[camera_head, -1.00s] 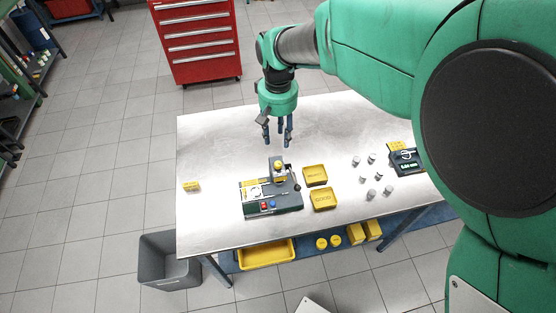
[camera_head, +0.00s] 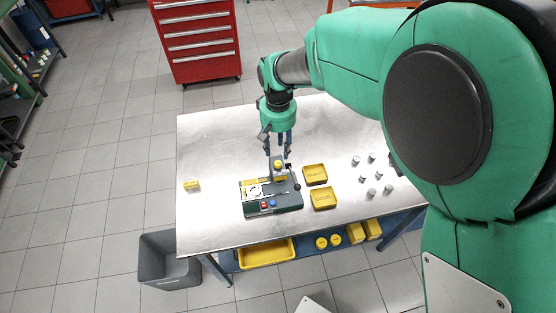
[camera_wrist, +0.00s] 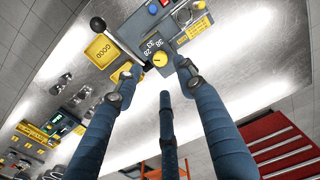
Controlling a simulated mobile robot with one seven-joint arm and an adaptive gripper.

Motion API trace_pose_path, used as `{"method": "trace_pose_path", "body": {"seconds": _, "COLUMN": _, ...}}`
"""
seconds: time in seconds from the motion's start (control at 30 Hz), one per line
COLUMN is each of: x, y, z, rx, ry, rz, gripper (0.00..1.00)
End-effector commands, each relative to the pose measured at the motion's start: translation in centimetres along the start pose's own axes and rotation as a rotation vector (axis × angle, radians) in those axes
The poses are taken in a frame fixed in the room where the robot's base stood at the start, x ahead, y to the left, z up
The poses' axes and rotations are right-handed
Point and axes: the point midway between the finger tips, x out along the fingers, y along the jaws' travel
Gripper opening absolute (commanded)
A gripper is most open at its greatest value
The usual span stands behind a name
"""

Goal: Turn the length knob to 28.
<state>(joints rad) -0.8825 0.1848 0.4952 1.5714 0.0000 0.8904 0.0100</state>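The machine (camera_head: 270,205) is a dark grey unit with red and blue buttons on the bench. Its yellow length knob (camera_wrist: 160,59) faces the wrist camera, with white numbers beside it on a dark panel; the pointer's reading is too small to tell. In the head view the knob (camera_head: 279,164) tops a raised post. My gripper (camera_head: 278,152) is just above it, pointing down. In the wrist view its three blue fingers are spread apart, with the knob between and beyond the outer fingertips. No contact can be made out.
Two yellow trays (camera_head: 316,174) (camera_head: 323,198) stand right of the machine. The near one is marked GOOD in the wrist view (camera_wrist: 102,50). Several small metal cylinders (camera_head: 371,158) stand further right. A black ball-ended lever (camera_head: 297,187) is at the machine's right side. The left bench top is mostly clear.

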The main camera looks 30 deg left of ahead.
Motion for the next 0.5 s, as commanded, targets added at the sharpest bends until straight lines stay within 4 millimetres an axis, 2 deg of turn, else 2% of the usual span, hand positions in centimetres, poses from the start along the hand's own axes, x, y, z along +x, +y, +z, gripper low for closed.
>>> {"method": "trace_pose_path", "body": {"seconds": 0.03, "x": 1.0, "y": 0.0, "z": 0.1, "rx": 0.0, "ry": -0.003, "rz": 0.0, "gripper": 0.4}}
{"method": "trace_pose_path", "body": {"seconds": 0.3, "x": 5.1, "y": 0.0, "z": 0.1, "rx": 0.0, "ry": -0.002, "rz": 0.0, "gripper": 0.4}}
{"method": "trace_pose_path", "body": {"seconds": 0.5, "x": 6.8, "y": 0.0, "z": 0.0, "rx": 0.0, "ry": 0.0, "rz": 0.0, "gripper": 0.4}}
